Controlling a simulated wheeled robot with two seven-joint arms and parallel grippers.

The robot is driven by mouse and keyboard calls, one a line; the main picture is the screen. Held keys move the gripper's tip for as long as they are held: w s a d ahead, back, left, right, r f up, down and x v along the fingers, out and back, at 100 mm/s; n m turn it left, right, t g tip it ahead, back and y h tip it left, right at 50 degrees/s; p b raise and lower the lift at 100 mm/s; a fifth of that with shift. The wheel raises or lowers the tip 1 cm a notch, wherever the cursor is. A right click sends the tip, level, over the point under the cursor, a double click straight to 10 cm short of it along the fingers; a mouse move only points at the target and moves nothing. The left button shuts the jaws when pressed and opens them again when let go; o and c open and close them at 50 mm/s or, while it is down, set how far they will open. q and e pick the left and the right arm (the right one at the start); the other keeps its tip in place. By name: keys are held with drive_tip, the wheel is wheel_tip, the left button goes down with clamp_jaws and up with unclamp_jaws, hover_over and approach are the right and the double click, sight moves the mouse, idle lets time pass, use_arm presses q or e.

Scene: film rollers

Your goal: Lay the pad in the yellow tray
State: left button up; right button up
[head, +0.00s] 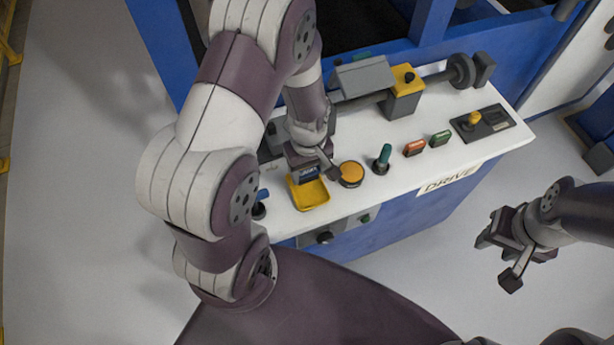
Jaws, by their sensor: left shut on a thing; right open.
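The yellow tray (311,198) lies on the white panel top near its front edge. A small dark blue pad (305,175) shows at the tray's back edge, just under my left gripper (313,165). My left gripper is shut on the pad, and its fingers partly hide it. I cannot tell whether the pad touches the tray. The front part of the tray is bare. My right gripper (503,262) is open and empty, out over the floor at the right, away from the panel.
Right of the tray are an orange round button (351,173), a green-handled lever (382,158), red (414,148) and green (440,138) switches, and a yellow-knobbed control (475,119). A blue-topped knob (260,201) stands left of the tray. A yellow-topped block (405,82) stands behind.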

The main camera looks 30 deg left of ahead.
sight(307, 175)
use_arm(q)
drive_tip(key=shift+s+f, duration=0.15)
drive_tip(key=shift+f, duration=1.95)
drive_tip(key=shift+f, duration=0.15)
drive_tip(key=o, duration=1.1)
drive_tip(key=shift+o, duration=0.2)
wheel_tip(307, 175, up, 12)
drive_tip(key=shift+f, duration=0.15)
drive_tip(key=s+d+r+m+t, duration=0.1)
drive_tip(key=s+r+m, duration=0.3)
drive_tip(key=m, duration=0.6)
drive_tip(key=shift+s+d+r, duration=0.15)
drive_tip(key=shift+d+r, duration=0.6)
drive_tip(key=shift+r, duration=0.15)
